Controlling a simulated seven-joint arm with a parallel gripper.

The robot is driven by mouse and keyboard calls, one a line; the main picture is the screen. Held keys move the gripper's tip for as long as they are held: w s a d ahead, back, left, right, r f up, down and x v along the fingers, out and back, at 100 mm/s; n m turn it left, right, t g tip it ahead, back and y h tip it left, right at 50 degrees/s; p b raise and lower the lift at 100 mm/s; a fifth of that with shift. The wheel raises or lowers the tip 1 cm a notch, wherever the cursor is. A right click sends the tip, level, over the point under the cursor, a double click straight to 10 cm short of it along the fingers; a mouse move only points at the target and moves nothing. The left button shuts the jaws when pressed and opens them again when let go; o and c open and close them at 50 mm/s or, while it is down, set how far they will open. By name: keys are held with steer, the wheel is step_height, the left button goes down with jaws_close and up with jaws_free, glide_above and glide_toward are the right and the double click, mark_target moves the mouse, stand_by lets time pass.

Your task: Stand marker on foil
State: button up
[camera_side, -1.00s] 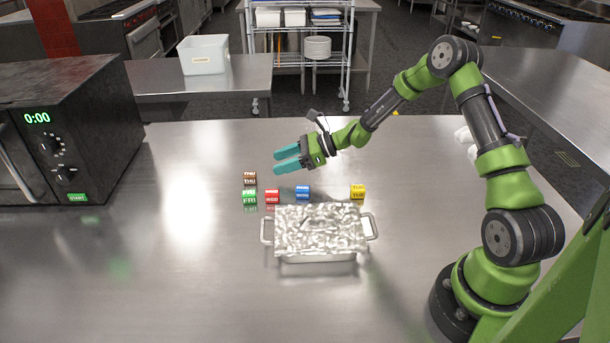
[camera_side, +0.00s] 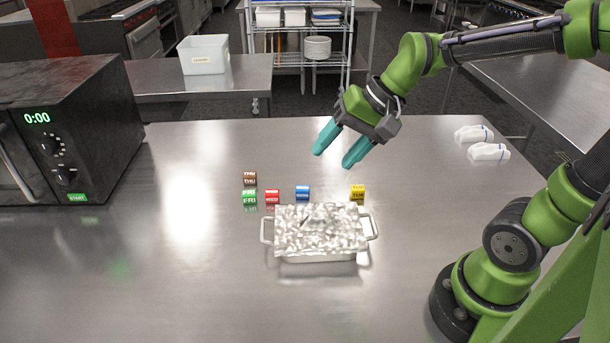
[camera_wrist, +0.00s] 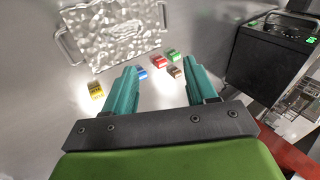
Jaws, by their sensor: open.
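A foil-covered pan (camera_side: 320,232) with a handle at each side stands on the steel table; its crinkled foil top (camera_wrist: 115,30) shows in the wrist view. Several small day-labelled markers sit behind it: brown THU (camera_side: 250,178), green FRI (camera_side: 249,196), red (camera_side: 272,196), blue (camera_side: 302,192) and yellow (camera_side: 357,191). The yellow one (camera_wrist: 96,89) and the blue one (camera_wrist: 142,73) also show in the wrist view. My gripper (camera_side: 338,157) is open and empty, with teal fingers pointing down and left, above the table behind the blue and yellow markers.
A black microwave (camera_side: 65,130) stands at the left of the table. Two white objects (camera_side: 482,142) lie at the back right. A white bin (camera_side: 204,55) is on another table behind. The steel table is bare left of the markers.

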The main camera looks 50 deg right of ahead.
steer(key=s+d+r+n+t+h, duration=0.1)
steer(key=s+r+n, duration=0.1)
steer(key=s, duration=0.4)
steer(key=shift+n+t, duration=0.3)
steer(key=shift+n, duration=0.5)
steer(key=shift+o, duration=0.8)
steer(key=shift+s+d+r+n+h, duration=0.1)
steer(key=shift+s+d+n+h, duration=0.1)
steer(key=shift+s+n+h, duration=0.3)
steer(key=shift+s, duration=0.1)
